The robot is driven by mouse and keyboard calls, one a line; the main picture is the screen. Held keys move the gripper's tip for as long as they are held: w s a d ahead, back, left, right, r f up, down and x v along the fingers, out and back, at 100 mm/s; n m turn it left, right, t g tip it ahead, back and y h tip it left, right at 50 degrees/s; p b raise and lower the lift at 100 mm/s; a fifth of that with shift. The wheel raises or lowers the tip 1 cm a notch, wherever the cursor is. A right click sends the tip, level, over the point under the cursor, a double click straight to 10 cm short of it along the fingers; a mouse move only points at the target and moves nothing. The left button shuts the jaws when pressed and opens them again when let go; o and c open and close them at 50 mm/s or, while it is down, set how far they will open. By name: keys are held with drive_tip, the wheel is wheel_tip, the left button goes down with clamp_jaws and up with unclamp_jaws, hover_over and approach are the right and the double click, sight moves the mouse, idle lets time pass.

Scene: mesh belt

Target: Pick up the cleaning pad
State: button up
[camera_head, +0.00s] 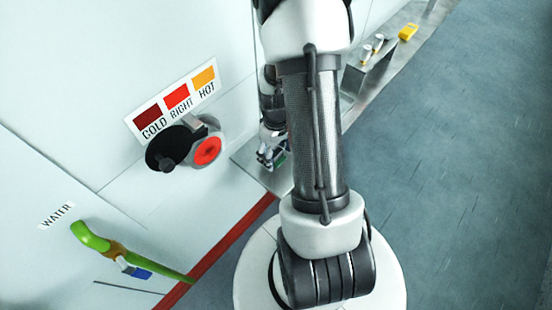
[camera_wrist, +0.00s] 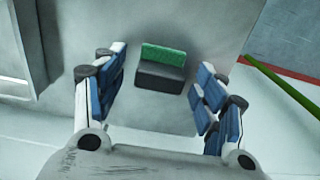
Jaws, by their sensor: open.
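The cleaning pad (camera_wrist: 162,78), a small block with a green top strip and a dark grey body, lies on a grey metal surface (camera_wrist: 190,22) in the wrist view. My gripper (camera_wrist: 161,66) is open, with blue-padded fingers to the left and right of the pad. In this view the pad appears between the fingertips, with clear gaps on both sides. I cannot tell how far it is below them. In the head view my gripper (camera_head: 270,154) is small, over a metal shelf (camera_head: 245,158) and partly hidden by my arm.
A white wall panel holds a black and red dial (camera_head: 206,151) under a COLD/RIGHT/HOT label (camera_head: 176,100). A green hose (camera_head: 92,238) is at lower left. Cups (camera_head: 372,45) and a yellow object (camera_head: 408,32) stand farther along the metal ledge. Blue floor at right is open.

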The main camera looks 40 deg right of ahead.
drive_tip(key=shift+f, duration=0.4)
drive_tip(key=shift+r, duration=0.1)
drive_tip(key=shift+c, duration=0.6)
drive_tip(key=c, duration=1)
drive_tip(key=shift+r, duration=0.1)
wheel_tip(320, 180, up, 20)
drive_tip(key=p, duration=0.6)
